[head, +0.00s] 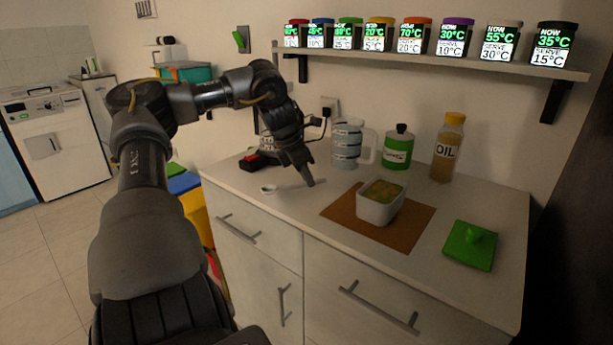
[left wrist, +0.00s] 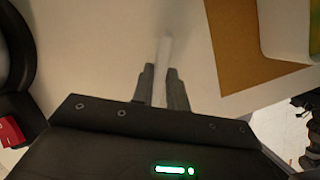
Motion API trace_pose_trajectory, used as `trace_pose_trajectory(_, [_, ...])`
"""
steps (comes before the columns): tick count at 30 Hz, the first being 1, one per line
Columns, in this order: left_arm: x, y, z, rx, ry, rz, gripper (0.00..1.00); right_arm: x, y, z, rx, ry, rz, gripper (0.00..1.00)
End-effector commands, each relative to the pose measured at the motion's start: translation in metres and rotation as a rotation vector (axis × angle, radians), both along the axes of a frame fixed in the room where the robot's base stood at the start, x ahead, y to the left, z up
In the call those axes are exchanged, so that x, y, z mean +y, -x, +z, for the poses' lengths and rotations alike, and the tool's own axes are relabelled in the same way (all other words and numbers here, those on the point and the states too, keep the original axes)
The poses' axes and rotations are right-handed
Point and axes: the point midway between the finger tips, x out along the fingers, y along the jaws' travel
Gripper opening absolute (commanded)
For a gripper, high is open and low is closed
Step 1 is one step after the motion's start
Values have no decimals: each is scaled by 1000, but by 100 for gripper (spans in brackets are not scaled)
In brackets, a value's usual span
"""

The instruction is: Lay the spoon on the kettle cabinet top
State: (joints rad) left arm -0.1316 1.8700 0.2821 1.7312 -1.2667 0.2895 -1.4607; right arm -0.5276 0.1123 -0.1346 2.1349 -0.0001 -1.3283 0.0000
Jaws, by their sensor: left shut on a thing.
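My left gripper (head: 309,180) points down, low over the pale cabinet top (head: 300,210). In the left wrist view the left gripper (left wrist: 162,85) is shut on a pale, slim, blurred piece that looks like the spoon's handle (left wrist: 163,60). The spoon's bowl is not clear, and I cannot tell whether the spoon touches the top. A clear jug-like kettle (head: 347,145) stands on the top behind the gripper. My right gripper is not in view.
A brown mat (head: 415,227) bears a white food container (head: 378,208). A green lid (head: 470,245), green canister (head: 398,148) and oil bottle (head: 447,150) stand farther right. A small white item (head: 268,189) and a red-black item (head: 258,159) lie left. Spice dispensers (head: 450,38) line the shelf.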

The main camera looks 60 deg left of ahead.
Motion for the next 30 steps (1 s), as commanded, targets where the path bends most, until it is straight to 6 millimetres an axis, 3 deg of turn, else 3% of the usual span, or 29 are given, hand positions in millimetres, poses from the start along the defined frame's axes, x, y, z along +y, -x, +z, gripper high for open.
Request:
trace_pose_trajectory(6, [0,0,0,0,0,0,0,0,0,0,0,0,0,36])
trace_pose_trajectory(7, [0,0,0,0,0,0,19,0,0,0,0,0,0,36])
trace_pose_trajectory(12, [0,0,0,0,0,0,41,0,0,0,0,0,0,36])
trace_pose_trajectory(22, [0,1,4,-1,0,0,41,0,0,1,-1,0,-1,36])
trace_pose_trajectory(30, [4,17,48,-5,-2,0,41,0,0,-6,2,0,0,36])
